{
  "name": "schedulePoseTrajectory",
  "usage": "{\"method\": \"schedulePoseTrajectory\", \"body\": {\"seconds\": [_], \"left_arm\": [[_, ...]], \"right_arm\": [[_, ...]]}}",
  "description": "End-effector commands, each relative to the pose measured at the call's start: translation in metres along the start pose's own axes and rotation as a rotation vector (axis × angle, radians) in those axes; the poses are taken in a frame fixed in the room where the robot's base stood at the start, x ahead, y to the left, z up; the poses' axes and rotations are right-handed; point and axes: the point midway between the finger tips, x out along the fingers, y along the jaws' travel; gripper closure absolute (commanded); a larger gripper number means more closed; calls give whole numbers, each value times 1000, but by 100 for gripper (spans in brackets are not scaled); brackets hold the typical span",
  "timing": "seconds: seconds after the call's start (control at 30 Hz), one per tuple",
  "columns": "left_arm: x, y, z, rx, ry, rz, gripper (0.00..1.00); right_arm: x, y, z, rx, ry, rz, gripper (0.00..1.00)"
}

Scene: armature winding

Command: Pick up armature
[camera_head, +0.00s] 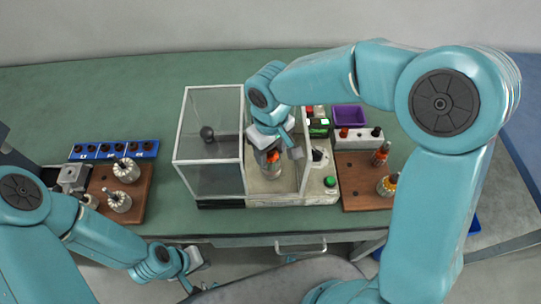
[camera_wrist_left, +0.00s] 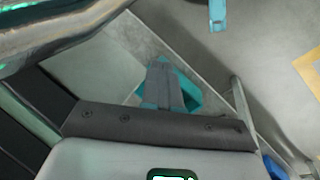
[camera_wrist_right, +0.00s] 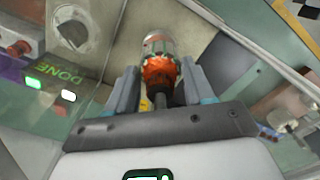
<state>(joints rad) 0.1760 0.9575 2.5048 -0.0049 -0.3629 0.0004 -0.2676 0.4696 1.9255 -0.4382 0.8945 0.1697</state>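An armature with orange windings and a silver body (camera_head: 271,168) stands in the winding machine on the right side of the clear enclosure. It shows large in the right wrist view (camera_wrist_right: 159,68), its dark shaft pointing toward my gripper. My right gripper (camera_head: 276,156) is at the armature from above. Its fingers (camera_wrist_right: 160,85) stand apart on either side of the armature, with narrow gaps seeming to show. My left gripper (camera_head: 193,272) hangs in front of the table, away from the parts. Its fingers (camera_wrist_left: 165,85) look closed together and empty.
A clear-walled enclosure (camera_head: 184,128) surrounds the machine. A left wooden board (camera_head: 134,204) holds bare armatures; a blue rack (camera_head: 110,149) is behind it. A right board (camera_head: 358,195) holds orange-wound armatures. A purple bin (camera_head: 349,117) and green DONE display (camera_head: 319,128) stand behind.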

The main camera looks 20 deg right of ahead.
Motion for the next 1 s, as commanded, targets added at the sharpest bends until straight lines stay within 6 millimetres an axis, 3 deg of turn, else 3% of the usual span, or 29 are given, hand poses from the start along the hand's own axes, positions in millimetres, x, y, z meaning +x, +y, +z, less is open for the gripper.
{"method": "schedulePoseTrajectory", "body": {"seconds": [0.03, 0.1, 0.37, 0.53, 0.67, 1.0], "left_arm": [[0, 0, 0, 0, 0, 0, 100], [0, 0, 0, 0, 0, 0, 100], [0, 0, 0, 0, 0, 0, 100], [0, 0, 0, 0, 0, 0, 100], [0, 0, 0, 0, 0, 0, 100], [-3, 1, 0, 0, 0, 0, 100]], "right_arm": [[0, 0, -1, 0, 3, -1, 83], [0, 0, -1, 0, 5, -1, 100], [-3, 0, -2, 0, 7, 0, 100], [-20, 0, -2, 1, 11, 0, 100], [-45, 0, -3, 1, 13, 1, 100], [-140, 0, -2, 0, 11, 0, 100]]}}
